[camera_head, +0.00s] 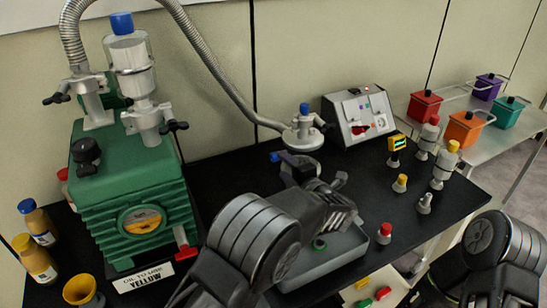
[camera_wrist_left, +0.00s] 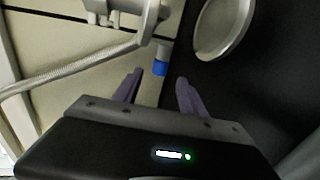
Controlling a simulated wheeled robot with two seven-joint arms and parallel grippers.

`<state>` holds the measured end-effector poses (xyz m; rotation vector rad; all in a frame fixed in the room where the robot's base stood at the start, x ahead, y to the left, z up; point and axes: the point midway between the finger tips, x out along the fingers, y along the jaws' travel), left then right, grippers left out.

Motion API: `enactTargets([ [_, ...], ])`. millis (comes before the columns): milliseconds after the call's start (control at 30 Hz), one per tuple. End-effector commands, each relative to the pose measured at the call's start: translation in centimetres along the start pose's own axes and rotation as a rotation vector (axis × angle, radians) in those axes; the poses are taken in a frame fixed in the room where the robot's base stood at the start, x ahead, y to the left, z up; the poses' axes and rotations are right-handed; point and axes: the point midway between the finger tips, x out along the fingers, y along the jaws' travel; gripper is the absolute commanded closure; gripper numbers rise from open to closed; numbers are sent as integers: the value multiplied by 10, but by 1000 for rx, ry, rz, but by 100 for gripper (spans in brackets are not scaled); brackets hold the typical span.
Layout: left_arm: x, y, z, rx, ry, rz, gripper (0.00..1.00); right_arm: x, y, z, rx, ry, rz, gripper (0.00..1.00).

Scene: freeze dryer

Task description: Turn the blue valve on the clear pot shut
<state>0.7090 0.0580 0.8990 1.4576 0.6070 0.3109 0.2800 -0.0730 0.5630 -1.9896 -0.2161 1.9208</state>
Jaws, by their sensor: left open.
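The clear pot stands at the back middle of the black table under a grey round lid (camera_head: 303,139); my gripper hides part of its lower body. The blue valve (camera_head: 275,157) sticks out at the pot's left side. In the left wrist view the blue valve (camera_wrist_left: 160,68) shows between and beyond my two fingertips. My left gripper (camera_head: 292,165) is open and empty in front of the pot, close to the valve; I cannot tell if it touches. My right arm shows at the lower right, but its gripper is out of view.
A green pump (camera_head: 130,190) stands at left, its hose (camera_head: 225,80) arching to the lid. A grey control box (camera_head: 358,117) stands right of the pot. A grey tray (camera_head: 330,262) lies under my left arm. Small capped parts, such as a red-capped one (camera_head: 384,234), stand at right.

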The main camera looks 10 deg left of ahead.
Motion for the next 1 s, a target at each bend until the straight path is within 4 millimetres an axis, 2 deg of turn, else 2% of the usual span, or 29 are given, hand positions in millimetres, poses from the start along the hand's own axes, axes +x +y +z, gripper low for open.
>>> enactTargets([
  [167,18,1,0,0,2,1,51,-4,-2,0,0,0,0,35],
  [500,68,1,-1,0,2,1,51,-11,-4,0,0,-1,0,35],
  [633,74,0,0,0,0,0,51,-12,-4,0,0,-1,0,35],
  [867,75,0,0,0,0,1,51,-11,-4,0,0,-1,0,35],
  [1000,75,0,0,0,0,1,61,-11,-4,0,0,-1,0,35],
])
